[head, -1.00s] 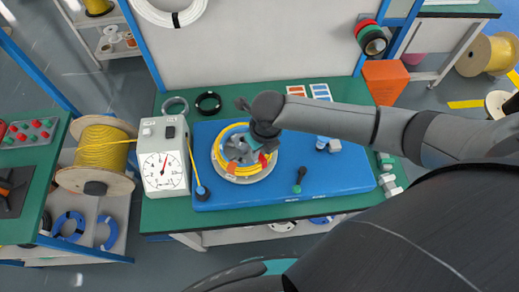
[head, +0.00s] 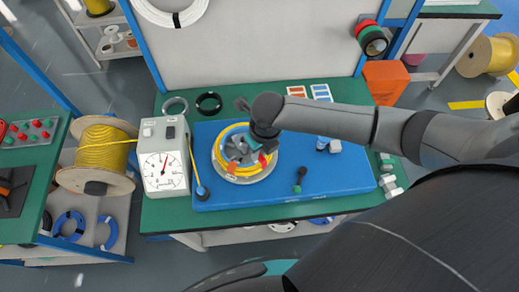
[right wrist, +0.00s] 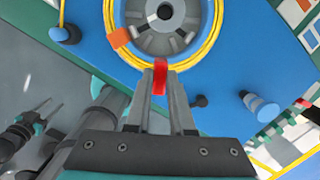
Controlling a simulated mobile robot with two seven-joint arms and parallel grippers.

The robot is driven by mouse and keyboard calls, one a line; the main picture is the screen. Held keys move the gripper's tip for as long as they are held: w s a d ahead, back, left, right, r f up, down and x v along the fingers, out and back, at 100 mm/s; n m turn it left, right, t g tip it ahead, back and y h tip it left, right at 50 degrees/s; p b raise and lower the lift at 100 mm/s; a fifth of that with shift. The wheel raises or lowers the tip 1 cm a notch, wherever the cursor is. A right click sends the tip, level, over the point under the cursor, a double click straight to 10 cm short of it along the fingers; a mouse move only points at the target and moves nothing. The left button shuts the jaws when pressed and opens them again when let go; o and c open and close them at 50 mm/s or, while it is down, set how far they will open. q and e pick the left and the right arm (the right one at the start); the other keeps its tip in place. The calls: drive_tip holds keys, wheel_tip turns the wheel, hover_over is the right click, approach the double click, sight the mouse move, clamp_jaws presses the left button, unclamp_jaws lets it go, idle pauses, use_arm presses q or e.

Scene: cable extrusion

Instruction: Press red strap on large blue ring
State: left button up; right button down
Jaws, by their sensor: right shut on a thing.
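A grey round reel (head: 218,163) lies on the blue board with a yellow cable coil (head: 219,147) around it. I make out no large blue ring there. An orange strap (head: 232,168) sits over the coil's near side. A red strap (right wrist: 159,78) stands at the coil's near edge in the right wrist view. My right gripper (right wrist: 164,72) is shut on this strap, right beside the coil. In the head view my right gripper (head: 262,147) partly hides the strap and reel. A dark jointed part, probably my left gripper (right wrist: 25,128), hangs at the lower left of the wrist view.
A white dial gauge box (head: 163,178) stands left of the blue board (head: 270,190). Two small rings, grey (head: 175,106) and black (head: 208,103), lie behind the board.

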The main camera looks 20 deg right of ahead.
sight(259, 161)
drive_tip(key=shift+f+b, duration=1.05)
drive_tip(key=shift+f, duration=0.45)
drive_tip(key=shift+f, duration=0.5)
drive_tip(key=shift+s+f, duration=0.1)
drive_tip(key=shift+s, duration=0.05)
idle(1.1)
drive_tip(key=c, duration=0.7)
unclamp_jaws()
wheel_tip(259, 161, up, 8)
drive_tip(key=p, duration=0.8)
